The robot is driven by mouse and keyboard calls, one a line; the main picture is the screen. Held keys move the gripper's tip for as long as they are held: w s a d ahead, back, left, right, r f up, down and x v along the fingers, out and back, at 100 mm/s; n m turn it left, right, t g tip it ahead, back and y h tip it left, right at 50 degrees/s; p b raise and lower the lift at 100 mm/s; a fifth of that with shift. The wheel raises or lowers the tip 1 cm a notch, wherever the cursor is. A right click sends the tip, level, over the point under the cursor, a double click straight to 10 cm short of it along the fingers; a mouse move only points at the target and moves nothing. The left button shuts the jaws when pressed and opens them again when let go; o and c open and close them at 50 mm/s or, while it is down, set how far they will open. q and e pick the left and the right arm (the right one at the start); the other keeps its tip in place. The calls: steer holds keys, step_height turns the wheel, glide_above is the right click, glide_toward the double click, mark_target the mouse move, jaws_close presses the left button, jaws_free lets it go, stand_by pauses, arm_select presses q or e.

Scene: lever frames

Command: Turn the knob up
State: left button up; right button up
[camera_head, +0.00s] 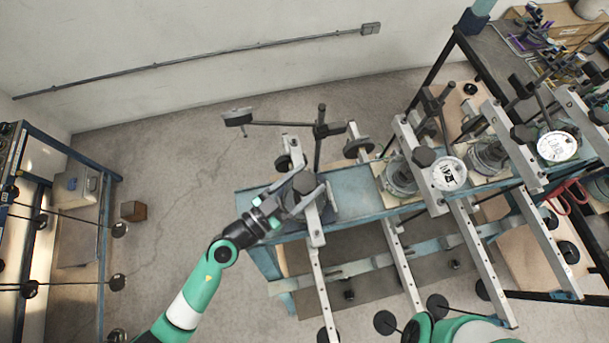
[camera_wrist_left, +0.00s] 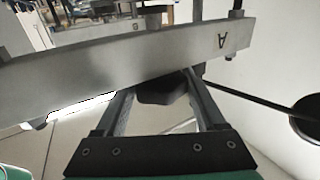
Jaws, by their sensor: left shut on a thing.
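A dark faceted knob (camera_head: 304,182) sits on the leftmost metal lever bar (camera_head: 315,228) of the frame in the head view. My left gripper (camera_head: 306,189) reaches it from the lower left, with a finger on either side. In the left wrist view the knob (camera_wrist_left: 163,90) lies between the fingertips of my left gripper (camera_wrist_left: 162,84), below the pale metal bar (camera_wrist_left: 110,62) marked "A". The gripper is shut on the knob. The bar hides part of the fingertips and knob. My right arm shows only at the bottom edge, its gripper out of view.
A blue bench frame (camera_head: 350,190) carries several more lever bars and round dials (camera_head: 449,173) to the right. A dark rod with end weights (camera_head: 238,118) sticks out to the left above the bench.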

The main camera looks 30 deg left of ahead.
arm_select(q)
steer(key=o, duration=1.3)
steer(key=shift+o, duration=0.2)
steer(key=b+v, duration=0.1)
steer(key=v, duration=1)
steer(key=shift+s+b, duration=0.3)
steer(key=shift+b, duration=0.1)
steer(key=shift+a, duration=0.1)
